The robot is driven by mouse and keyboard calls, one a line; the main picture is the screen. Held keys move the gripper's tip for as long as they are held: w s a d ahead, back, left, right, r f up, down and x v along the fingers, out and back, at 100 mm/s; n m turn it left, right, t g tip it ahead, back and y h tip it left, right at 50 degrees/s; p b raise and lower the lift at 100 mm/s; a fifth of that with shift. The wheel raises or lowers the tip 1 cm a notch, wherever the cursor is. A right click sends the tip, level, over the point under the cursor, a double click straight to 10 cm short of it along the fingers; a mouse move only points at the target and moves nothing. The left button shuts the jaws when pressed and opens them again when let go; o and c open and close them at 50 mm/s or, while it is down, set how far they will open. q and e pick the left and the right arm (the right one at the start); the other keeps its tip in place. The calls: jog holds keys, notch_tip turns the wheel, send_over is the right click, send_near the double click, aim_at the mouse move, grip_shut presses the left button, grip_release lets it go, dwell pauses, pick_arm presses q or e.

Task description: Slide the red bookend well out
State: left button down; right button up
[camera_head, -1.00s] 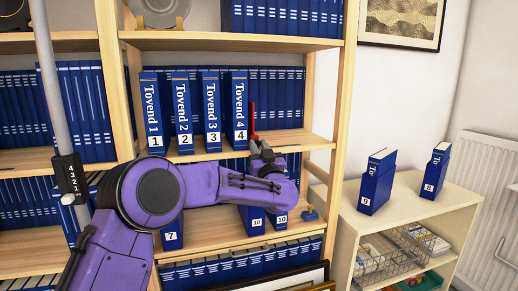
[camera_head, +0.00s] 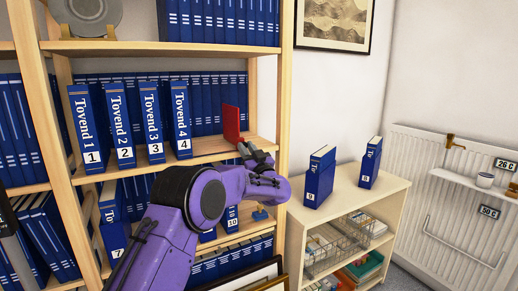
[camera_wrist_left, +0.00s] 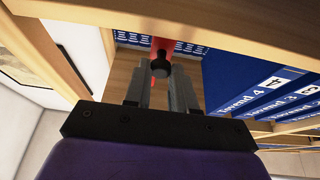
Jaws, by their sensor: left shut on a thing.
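The red bookend (camera_head: 231,122) stands upright on the middle shelf (camera_head: 205,150), to the right of the blue volume Tovend 4 (camera_head: 180,122) with a clear gap between them. My left gripper (camera_head: 252,152) is at the shelf's front edge, just below and in front of the bookend. In the left wrist view its fingers (camera_wrist_left: 160,84) are shut on the bookend's dark knob (camera_wrist_left: 160,67), with part of the red bookend (camera_wrist_left: 164,46) showing behind. My right gripper is not in view.
Tovend 1 (camera_head: 86,130), Tovend 2 (camera_head: 120,126) and Tovend 3 (camera_head: 152,122) stand left of Tovend 4. A wooden post (camera_head: 287,100) bounds the shelf on the right. Two blue volumes stand on a low cabinet (camera_head: 345,192). A radiator (camera_head: 410,190) is at the right.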

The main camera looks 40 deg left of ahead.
pick_arm(q)
jog(key=shift+w+r, duration=0.1)
jog(key=shift+r, duration=0.05)
jog(key=c, duration=1)
grip_release()
jog(key=shift+w, duration=0.1)
jog(key=shift+o, duration=0.2)
jog(key=b+v, duration=0.2)
jog(key=v, duration=0.8)
jog(key=shift+d+f+b, duration=0.2)
jog(key=shift+f+b, duration=0.05)
jog(key=shift+b, duration=0.05)
